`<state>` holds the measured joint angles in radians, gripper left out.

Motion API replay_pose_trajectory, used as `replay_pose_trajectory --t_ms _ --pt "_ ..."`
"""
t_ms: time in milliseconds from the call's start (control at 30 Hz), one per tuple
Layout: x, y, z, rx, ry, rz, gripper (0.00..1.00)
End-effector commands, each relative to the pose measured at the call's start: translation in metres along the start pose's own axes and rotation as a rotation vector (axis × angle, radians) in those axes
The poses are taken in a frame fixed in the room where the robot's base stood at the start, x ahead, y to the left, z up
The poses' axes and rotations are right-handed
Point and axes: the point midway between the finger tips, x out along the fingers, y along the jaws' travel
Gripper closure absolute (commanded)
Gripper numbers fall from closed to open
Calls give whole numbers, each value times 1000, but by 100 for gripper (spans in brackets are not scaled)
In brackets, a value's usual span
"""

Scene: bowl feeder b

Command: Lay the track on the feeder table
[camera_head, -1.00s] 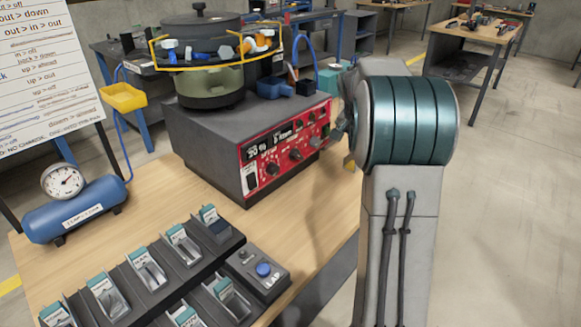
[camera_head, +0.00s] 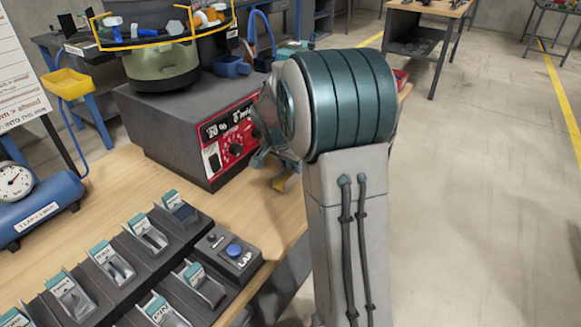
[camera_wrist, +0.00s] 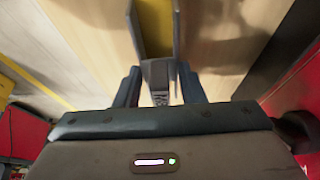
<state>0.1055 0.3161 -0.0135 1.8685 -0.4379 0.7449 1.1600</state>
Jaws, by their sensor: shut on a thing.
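My gripper (camera_wrist: 160,84) is shut on a short track piece (camera_wrist: 155,28), a channel with a yellow floor and grey side walls. In the wrist view it points away from the fingers, above pale wood. In the head view my gripper (camera_head: 262,158) is partly hidden by my arm, in front of the feeder's red panel, and a small yellow part of the piece (camera_head: 284,182) shows below it. The wooden feeder table (camera_head: 105,178) carries the green bowl feeder (camera_head: 160,70) on a dark box with the red control panel (camera_head: 231,140).
A dark rack (camera_head: 125,265) with labelled slots lies at the front left, beside a small box with a blue button (camera_head: 233,250). A blue air tank (camera_head: 45,210) with a gauge stands at the left. Bare wood lies between rack and feeder; open floor is at right.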

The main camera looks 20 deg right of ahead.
Motion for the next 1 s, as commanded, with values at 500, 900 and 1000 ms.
replay_pose_trajectory --t_ms 500,900,1000 --pt "9 0 4 1 0 0 42" --pt "2 0 2 0 1 -2 42" --pt "-14 -1 1 1 3 -4 42"
